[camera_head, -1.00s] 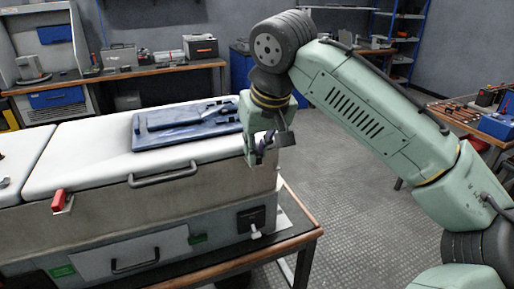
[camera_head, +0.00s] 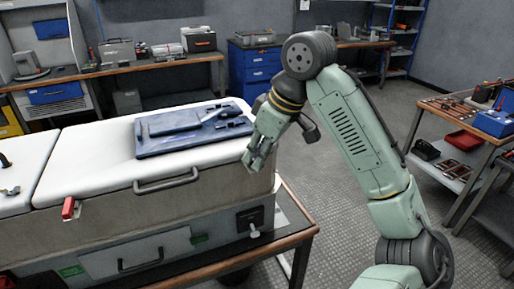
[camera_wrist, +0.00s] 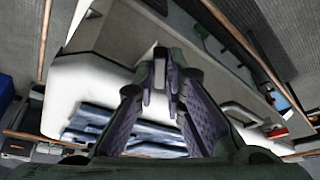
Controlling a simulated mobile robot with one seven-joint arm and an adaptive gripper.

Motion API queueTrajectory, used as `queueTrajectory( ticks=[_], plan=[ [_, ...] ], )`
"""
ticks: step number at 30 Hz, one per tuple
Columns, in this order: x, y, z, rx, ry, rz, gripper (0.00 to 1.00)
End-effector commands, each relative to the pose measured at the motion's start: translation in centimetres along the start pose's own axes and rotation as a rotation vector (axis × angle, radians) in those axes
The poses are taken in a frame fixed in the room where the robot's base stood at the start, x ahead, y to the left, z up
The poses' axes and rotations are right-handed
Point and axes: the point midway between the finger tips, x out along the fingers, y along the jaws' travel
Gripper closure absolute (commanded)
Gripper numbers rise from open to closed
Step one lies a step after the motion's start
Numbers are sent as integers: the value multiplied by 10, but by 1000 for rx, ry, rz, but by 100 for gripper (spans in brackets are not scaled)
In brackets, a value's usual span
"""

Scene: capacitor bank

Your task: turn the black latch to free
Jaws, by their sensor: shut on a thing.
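My gripper (camera_head: 255,163) is at the right front corner of the white-lidded case (camera_head: 90,168), just below the lid's edge. In the wrist view my gripper (camera_wrist: 160,78) has its two purple-padded fingers close together around a small dark piece, the black latch (camera_wrist: 160,53). Most of the latch is hidden by the fingers. In the head view the latch is hidden behind my gripper, so its turn angle cannot be told. A red latch (camera_head: 68,208) sits at the left on the same front side.
A blue panel (camera_head: 190,130) lies on the lid close to my gripper. A grey handle (camera_head: 166,182) sticks out of the case front. The case stands on a wood-edged table (camera_head: 270,249). A side table (camera_head: 455,113) with tools stands at the right; the floor between is clear.

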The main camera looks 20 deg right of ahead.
Motion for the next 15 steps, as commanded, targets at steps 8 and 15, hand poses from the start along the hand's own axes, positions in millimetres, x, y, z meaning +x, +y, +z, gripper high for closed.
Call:
queueTrajectory(
  ticks=[8,15],
  plan=[
    [-1,4,-1,-241,0,-99,100],
    [-1,6,-2,-446,-1,-184,100]
  ],
)
